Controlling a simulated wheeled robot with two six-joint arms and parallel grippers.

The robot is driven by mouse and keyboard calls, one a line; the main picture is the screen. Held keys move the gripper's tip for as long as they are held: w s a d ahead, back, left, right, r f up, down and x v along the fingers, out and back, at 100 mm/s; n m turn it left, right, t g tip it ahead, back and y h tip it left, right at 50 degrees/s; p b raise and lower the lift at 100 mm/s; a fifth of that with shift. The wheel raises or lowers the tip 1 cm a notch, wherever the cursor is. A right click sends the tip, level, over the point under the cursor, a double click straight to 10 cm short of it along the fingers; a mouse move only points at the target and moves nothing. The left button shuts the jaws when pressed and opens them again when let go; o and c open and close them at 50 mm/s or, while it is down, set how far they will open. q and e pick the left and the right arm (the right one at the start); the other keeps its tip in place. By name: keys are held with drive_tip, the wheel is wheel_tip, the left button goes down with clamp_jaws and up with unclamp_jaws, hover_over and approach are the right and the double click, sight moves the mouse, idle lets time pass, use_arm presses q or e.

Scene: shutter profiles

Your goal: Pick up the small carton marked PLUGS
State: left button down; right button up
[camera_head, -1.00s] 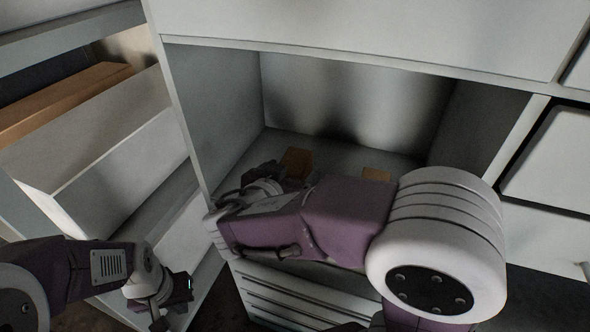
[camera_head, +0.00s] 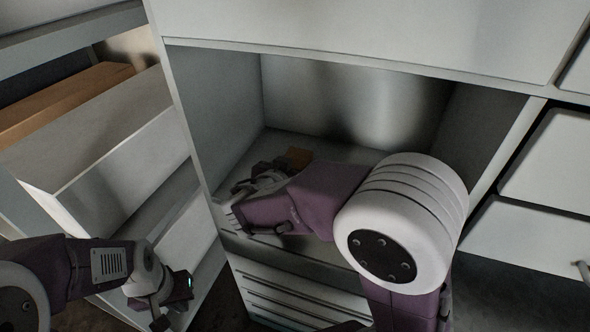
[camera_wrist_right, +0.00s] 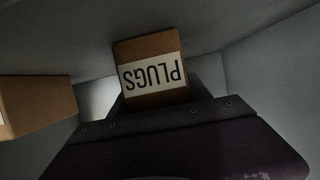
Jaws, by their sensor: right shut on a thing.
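The small carton marked PLUGS (camera_wrist_right: 151,76) is brown with a white label and appears upside down in the right wrist view. My right gripper (camera_wrist_right: 155,97) is shut on it, with a finger on each side. In the head view, the carton (camera_head: 298,157) shows inside the open cabinet compartment, at the tip of my right gripper (camera_head: 281,164). I cannot tell whether it touches the compartment floor. My left gripper (camera_head: 161,309) is low at the left, outside the compartment and away from the carton; its fingers are too unclear to read.
A second brown carton (camera_wrist_right: 36,104) stands beside the held one in the right wrist view; my right arm hides it in the head view. The compartment's left wall (camera_head: 215,115) is close to my right gripper. An open drawer (camera_head: 105,160) is at the left.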

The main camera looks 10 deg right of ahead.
sight(295, 159)
wheel_tip(295, 159, up, 10)
drive_tip(key=shift+p, duration=0.8)
